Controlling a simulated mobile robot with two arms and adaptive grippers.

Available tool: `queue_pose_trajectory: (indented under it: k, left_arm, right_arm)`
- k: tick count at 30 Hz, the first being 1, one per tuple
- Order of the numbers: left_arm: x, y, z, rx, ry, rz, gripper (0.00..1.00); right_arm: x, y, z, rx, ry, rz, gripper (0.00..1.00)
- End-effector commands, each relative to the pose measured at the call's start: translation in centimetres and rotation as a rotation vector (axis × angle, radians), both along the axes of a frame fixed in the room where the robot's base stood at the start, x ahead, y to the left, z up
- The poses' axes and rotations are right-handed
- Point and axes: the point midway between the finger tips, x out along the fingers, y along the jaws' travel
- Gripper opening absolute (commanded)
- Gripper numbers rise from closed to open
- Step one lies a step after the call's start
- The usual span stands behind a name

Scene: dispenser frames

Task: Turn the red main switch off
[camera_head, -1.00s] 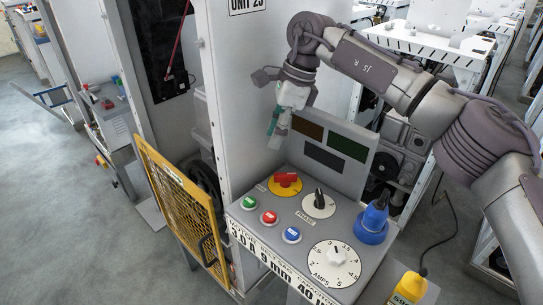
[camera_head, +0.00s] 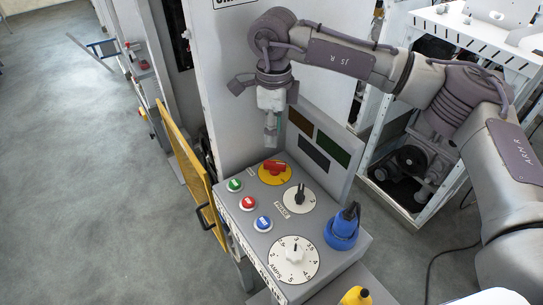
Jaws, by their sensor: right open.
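The red main switch (camera_head: 274,168) is a red rotary handle on a round yellow plate, at the back left of the grey control panel (camera_head: 325,250). My right gripper (camera_head: 271,140) points down just above and behind the red switch, apart from it as far as I can see. It is open and empty, with its fingers seen nearly edge-on. My left gripper is not in the picture.
A black phase knob (camera_head: 299,196), an amps dial (camera_head: 293,257), green (camera_head: 234,185), red (camera_head: 247,203) and blue (camera_head: 263,223) buttons and a blue plug (camera_head: 345,222) crowd the panel. A raised display board (camera_head: 323,143) stands behind. A yellow mesh gate (camera_head: 190,170) is at left.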

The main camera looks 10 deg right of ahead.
Motion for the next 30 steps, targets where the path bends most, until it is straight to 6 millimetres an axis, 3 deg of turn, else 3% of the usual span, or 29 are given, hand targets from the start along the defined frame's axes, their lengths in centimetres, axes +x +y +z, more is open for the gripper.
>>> queue_pose_trajectory:
  k: [9,15,27,30]
  left_arm:
    - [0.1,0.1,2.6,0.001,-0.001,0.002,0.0]
    - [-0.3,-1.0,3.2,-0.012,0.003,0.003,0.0]
    - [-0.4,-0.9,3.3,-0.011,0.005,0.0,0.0]
    - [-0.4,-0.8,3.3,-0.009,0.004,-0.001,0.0]
  right_arm:
    - [-0.1,-0.1,-6.5,0.0,0.004,-0.001,0.42]
    - [0.0,0.0,-9.1,0.0,0.001,0.0,0.42]
    - [0.0,-0.1,-10.0,0.0,0.0,0.001,0.42]
    - [0.0,-0.1,-10.0,0.0,0.0,0.001,0.27]
